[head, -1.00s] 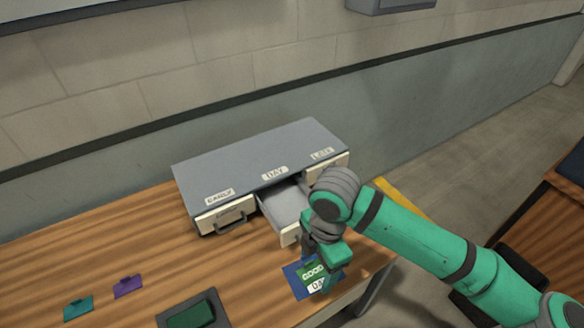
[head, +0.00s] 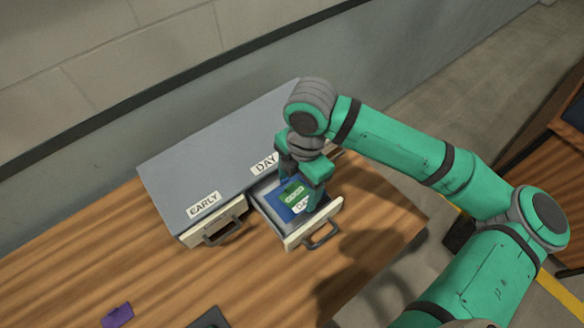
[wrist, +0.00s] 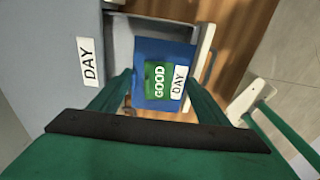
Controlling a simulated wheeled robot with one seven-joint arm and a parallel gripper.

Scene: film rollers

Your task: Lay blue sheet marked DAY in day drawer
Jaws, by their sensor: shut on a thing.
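The blue sheet (head: 283,208) carries a green GOOD patch and a white DAY label. My gripper (head: 303,188) is shut on it, over the open day drawer (head: 287,237). In the wrist view the sheet (wrist: 147,57) lies within the outline of the drawer (wrist: 123,31), between my two fingers (wrist: 133,97). The sheet looks inside or just above the drawer; I cannot tell whether it touches the floor of it. The DAY label (head: 265,163) is on the cabinet top behind the drawer.
The grey cabinet (head: 215,150) stands at the back of the wooden table (head: 190,280). The EARLY drawer (head: 213,222) at left is shut. A purple piece (head: 117,315) and a dark tray (head: 210,318) lie at the front. My arm hides the cabinet's right end.

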